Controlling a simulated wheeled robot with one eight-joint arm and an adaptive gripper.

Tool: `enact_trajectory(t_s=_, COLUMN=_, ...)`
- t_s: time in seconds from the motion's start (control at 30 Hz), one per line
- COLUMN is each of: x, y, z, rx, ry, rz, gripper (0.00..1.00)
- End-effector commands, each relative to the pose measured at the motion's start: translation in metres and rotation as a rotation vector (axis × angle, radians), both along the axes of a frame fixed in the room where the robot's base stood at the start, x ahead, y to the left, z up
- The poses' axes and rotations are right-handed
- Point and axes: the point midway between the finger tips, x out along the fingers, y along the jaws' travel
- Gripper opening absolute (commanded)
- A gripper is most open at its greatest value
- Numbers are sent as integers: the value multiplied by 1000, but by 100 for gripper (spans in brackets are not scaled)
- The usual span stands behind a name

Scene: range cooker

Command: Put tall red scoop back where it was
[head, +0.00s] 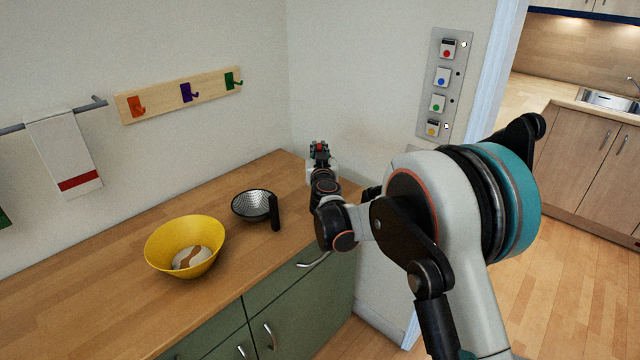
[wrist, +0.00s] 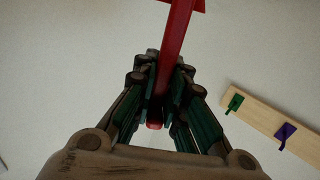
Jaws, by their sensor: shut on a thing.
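My gripper (head: 319,152) is shut on the tall red scoop (wrist: 176,42) and holds it up in the air near the wall corner, above the far end of the worktop. In the wrist view my gripper (wrist: 166,95) grips the red handle between its fingers. The handle's lower end shows just below the grip, and its upper part runs out of the top of the picture. In the head view only a small red bit of the scoop (head: 320,147) shows; the rest is hidden. A wooden rail (head: 160,103) on the wall has orange (head: 137,106), purple (head: 188,92) and green (head: 232,80) hooks, all empty.
A yellow bowl (head: 160,250) with something pale and brown inside and a dark strainer (head: 254,206) with a black handle stand on the wooden worktop (head: 90,300). A towel (head: 62,150) hangs at left. A switch panel (head: 443,85) is on the right wall.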

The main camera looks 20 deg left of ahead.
Motion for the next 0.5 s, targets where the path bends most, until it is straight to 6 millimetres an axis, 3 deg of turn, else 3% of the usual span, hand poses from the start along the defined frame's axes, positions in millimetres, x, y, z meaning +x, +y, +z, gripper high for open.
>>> enact_trajectory(t_s=0.03, x=0, y=0, z=-16, rx=0, ry=0, rz=0, gripper=0)
enact_trajectory(t_s=0.13, x=0, y=0, z=-33, rx=0, ry=0, rz=0, gripper=0)
enact_trajectory(t_s=0.5, x=0, y=0, z=-63, rx=0, ry=0, rz=0, gripper=0)
